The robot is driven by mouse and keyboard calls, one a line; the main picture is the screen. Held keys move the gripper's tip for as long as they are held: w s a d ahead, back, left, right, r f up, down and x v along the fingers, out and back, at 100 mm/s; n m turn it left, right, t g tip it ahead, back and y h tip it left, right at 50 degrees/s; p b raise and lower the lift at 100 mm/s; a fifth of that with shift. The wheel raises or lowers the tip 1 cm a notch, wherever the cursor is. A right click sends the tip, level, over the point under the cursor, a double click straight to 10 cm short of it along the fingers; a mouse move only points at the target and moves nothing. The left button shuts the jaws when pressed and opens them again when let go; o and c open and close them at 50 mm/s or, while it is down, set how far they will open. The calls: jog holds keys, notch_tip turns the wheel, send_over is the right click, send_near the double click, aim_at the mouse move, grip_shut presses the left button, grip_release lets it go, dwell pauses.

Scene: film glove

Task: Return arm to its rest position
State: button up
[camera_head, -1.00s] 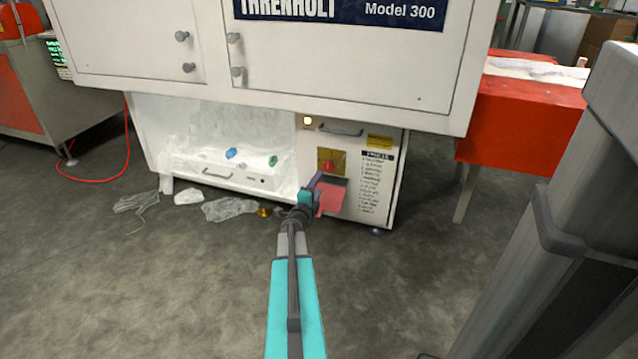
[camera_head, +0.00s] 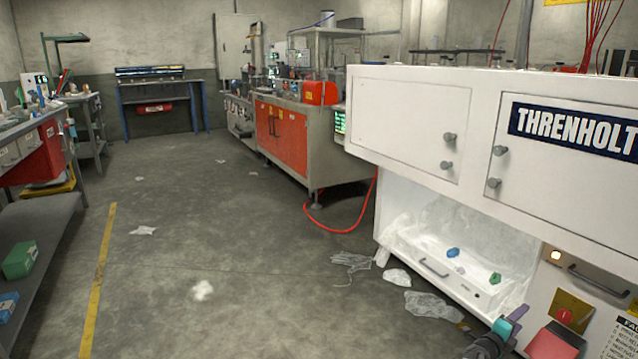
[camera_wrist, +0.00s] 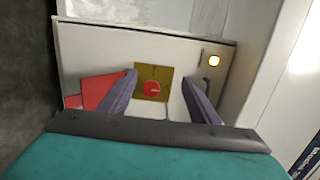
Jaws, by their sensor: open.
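My gripper (camera_head: 512,323) shows at the bottom right of the head view, in front of the lower front of the white Threnholt machine (camera_head: 410,115). In the wrist view my gripper (camera_wrist: 160,90) has its two dark fingers spread apart with nothing between them. Beyond the fingers is a yellow plate with a red knob (camera_wrist: 151,88), and a red panel (camera_wrist: 103,90) is partly hidden by the left finger. The red knob (camera_head: 564,316) and the red panel (camera_head: 556,343) also show in the head view, right of my gripper. Most of my arm is out of the head view.
Film scraps (camera_head: 430,306) lie on the floor before the machine's open bay. A red hose (camera_head: 335,229) curves across the floor. A grey bench (camera_head: 40,235) stands at the left. The concrete floor between the bench and machine is mostly clear.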

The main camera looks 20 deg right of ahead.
jog(key=w+a+r+n+t+y+p, duration=0.1)
jog(key=w+a+n+t+y+p, duration=0.4)
jog(key=w+a, duration=0.8)
jog(key=w+a+r+n+t+p, duration=0.25)
jog(key=w+a+p, duration=0.55)
jog(key=w+a, duration=0.45)
jog(key=w+a+f+n+y+p, duration=0.15)
jog(key=a+n+y+p, duration=0.3)
jog(key=a, duration=1.05)
jog(key=w+a+f+n+y+p, duration=0.1)
jog(key=a+f+n+y+p, duration=0.3)
jog(key=a, duration=1)
jog(key=s+a+f+n+g+y+p, duration=0.25)
jog(key=s+a+n+p, duration=0.2)
jog(key=s+a, duration=0.5)
jog(key=s+a+f+n+g+y+p, duration=0.1)
jog(key=s+a+n+g+y+p, duration=0.25)
jog(key=s+a+n, duration=0.6)
jog(key=s+r+n+g+h, duration=0.1)
jog(key=s+g, duration=0.4)
jog(key=s, duration=0.5)
jog(key=s+a+r+n+g+h, duration=0.1)
jog(key=s+n+g, duration=0.2)
jog(key=s, duration=0.8)
jog(key=shift+a+r+g, duration=0.25)
jog(key=shift+r+g, duration=0.05)
jog(key=shift+g, duration=0.55)
